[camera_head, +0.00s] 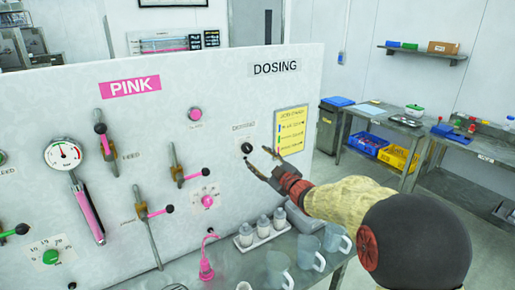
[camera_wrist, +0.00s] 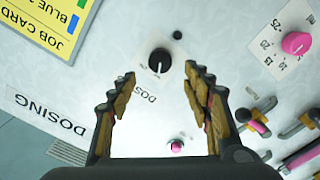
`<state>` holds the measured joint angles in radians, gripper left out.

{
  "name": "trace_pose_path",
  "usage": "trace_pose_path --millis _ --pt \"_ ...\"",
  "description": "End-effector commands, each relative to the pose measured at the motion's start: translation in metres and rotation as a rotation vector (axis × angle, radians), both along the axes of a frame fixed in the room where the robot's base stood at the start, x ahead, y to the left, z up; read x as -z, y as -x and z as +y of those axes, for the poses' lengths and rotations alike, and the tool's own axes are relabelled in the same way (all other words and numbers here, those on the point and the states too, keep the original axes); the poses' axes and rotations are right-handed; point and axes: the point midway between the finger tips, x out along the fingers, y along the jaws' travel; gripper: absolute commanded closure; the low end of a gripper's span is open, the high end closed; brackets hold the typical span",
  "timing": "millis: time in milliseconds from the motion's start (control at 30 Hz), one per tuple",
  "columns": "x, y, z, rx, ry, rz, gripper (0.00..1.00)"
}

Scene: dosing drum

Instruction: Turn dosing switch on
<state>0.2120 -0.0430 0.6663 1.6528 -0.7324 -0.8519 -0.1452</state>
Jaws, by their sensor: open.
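The dosing switch (camera_head: 247,148) is a small round black knob on the white panel, under a small label that reads as dosing. In the wrist view the dosing switch (camera_wrist: 159,60) has a white pointer mark on a pale plate and sits just beyond my fingertips, between their lines. My gripper (camera_head: 258,157) is open and empty, in front of the panel just right of and below the knob. In the wrist view my gripper (camera_wrist: 160,72) has its fingers on both sides of the knob's line, apart from it. Contact is not visible.
A yellow job card (camera_head: 291,130) is right of the switch. A pink dial (camera_head: 207,201), a pink button (camera_head: 195,114) and levers (camera_head: 179,176) are to the left. Below stand several bottles (camera_head: 263,226) and grey mugs (camera_head: 310,253) on a bench.

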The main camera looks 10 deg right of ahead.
Motion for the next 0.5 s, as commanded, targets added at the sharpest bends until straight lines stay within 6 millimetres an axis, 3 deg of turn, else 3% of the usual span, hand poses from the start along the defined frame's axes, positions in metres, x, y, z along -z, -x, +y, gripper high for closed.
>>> trace_pose_path --millis 500 --pt "0.001 -0.063 0.021 -0.001 0.002 -0.001 0.50"
